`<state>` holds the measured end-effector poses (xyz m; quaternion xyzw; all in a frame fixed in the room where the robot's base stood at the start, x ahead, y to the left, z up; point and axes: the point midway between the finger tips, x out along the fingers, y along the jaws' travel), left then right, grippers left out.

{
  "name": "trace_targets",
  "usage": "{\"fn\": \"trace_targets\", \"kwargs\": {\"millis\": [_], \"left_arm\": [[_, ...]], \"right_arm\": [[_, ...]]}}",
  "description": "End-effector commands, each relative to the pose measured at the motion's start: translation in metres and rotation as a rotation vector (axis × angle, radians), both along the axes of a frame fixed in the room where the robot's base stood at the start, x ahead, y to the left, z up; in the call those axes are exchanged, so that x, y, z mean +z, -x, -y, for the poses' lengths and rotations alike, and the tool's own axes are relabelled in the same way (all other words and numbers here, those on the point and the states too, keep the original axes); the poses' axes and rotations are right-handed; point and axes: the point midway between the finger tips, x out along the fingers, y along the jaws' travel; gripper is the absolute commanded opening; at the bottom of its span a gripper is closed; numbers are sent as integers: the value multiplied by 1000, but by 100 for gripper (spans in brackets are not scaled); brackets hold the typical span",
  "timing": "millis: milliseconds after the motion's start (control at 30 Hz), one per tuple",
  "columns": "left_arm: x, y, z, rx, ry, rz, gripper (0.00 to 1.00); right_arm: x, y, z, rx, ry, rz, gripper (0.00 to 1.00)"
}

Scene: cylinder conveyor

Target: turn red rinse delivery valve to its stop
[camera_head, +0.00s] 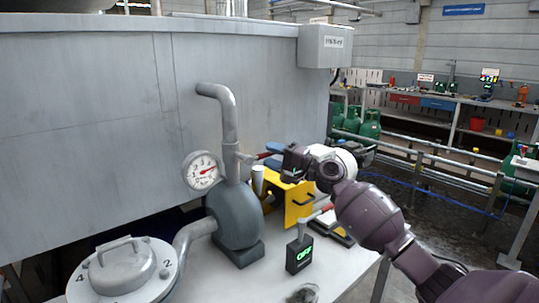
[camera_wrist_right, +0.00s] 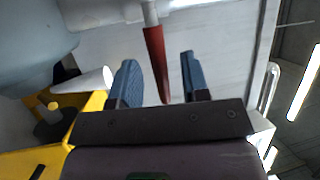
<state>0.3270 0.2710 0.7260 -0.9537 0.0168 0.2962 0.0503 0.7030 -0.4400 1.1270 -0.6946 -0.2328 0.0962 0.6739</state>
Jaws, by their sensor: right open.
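The red rinse delivery valve's lever (camera_head: 263,155) sticks out to the right from the grey vertical pipe above the pump. In the right wrist view the red lever (camera_wrist_right: 156,62) points down the picture between the two blue fingers. My right gripper (camera_head: 274,161) is at the lever's free end, its fingers pointing toward the pipe. The right gripper (camera_wrist_right: 159,72) is open, with a gap visible on each side of the lever. Part of the lever is hidden by the gripper in the head view. My left gripper is not in view.
A pressure gauge (camera_head: 202,170) and grey pump (camera_head: 233,218) stand left of the lever. A yellow box (camera_head: 297,205) and a black switch box (camera_head: 299,254) are below the gripper. A round lidded port (camera_head: 123,271) is front left. The tank wall (camera_head: 120,110) is behind.

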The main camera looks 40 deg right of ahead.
Motion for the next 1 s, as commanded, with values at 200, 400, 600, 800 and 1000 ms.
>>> {"fn": "trace_targets", "kwargs": {"millis": [200,400,600,800,1000], "left_arm": [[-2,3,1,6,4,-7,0],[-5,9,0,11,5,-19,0],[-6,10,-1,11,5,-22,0],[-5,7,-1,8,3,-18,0],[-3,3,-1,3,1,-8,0]], "right_arm": [[2,-10,-5,0,1,0,42],[2,-10,-5,0,1,0,42],[2,-10,-5,0,1,0,21],[2,-10,-5,0,1,0,0],[2,-11,-5,-1,4,0,0]]}}
